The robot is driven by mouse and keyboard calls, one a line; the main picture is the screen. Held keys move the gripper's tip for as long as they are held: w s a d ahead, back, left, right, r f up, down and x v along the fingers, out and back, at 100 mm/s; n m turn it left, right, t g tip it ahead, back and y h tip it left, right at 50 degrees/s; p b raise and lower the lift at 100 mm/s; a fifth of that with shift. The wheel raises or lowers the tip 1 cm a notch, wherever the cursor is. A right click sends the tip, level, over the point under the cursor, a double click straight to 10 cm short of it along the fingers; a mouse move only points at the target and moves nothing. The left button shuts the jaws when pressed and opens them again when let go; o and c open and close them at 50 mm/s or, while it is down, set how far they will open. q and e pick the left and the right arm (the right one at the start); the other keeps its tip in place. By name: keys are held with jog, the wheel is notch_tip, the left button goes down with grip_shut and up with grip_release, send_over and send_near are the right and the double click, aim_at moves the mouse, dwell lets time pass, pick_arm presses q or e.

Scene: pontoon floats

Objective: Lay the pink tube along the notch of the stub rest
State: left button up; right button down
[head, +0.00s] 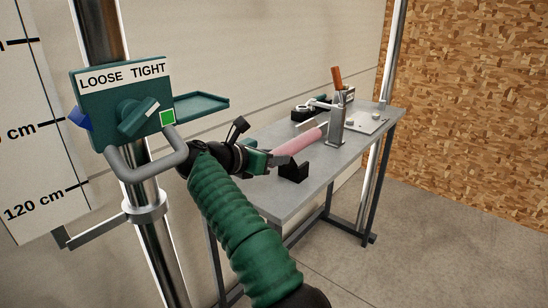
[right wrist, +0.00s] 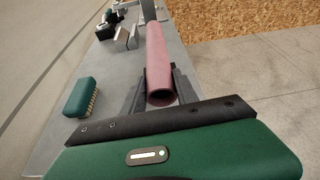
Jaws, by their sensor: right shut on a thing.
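The pink tube (head: 299,141) slants above the grey table in the head view, its far end close to an upright metal post. My right gripper (head: 274,159) is shut on the tube near its close end. The right wrist view shows the tube (right wrist: 157,62) running away from me between the two dark fingers (right wrist: 160,92), its open round end facing me. My left gripper is not in view.
The metal post (head: 336,127) with an orange handle stands beyond the tube. A green brush (right wrist: 82,97) lies on the table (head: 283,204) left of the gripper. A LOOSE/TIGHT panel (head: 95,112) and its grey handle are close to my right arm. The table's front right is clear.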

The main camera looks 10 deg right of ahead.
jog(key=shift+r, duration=0.1)
jog(key=shift+a, duration=0.1)
jog(key=shift+f+b, duration=1.95)
jog(key=shift+f, duration=0.45)
jog(key=c, duration=0.9)
grip_release()
jog(key=shift+o, duration=0.2)
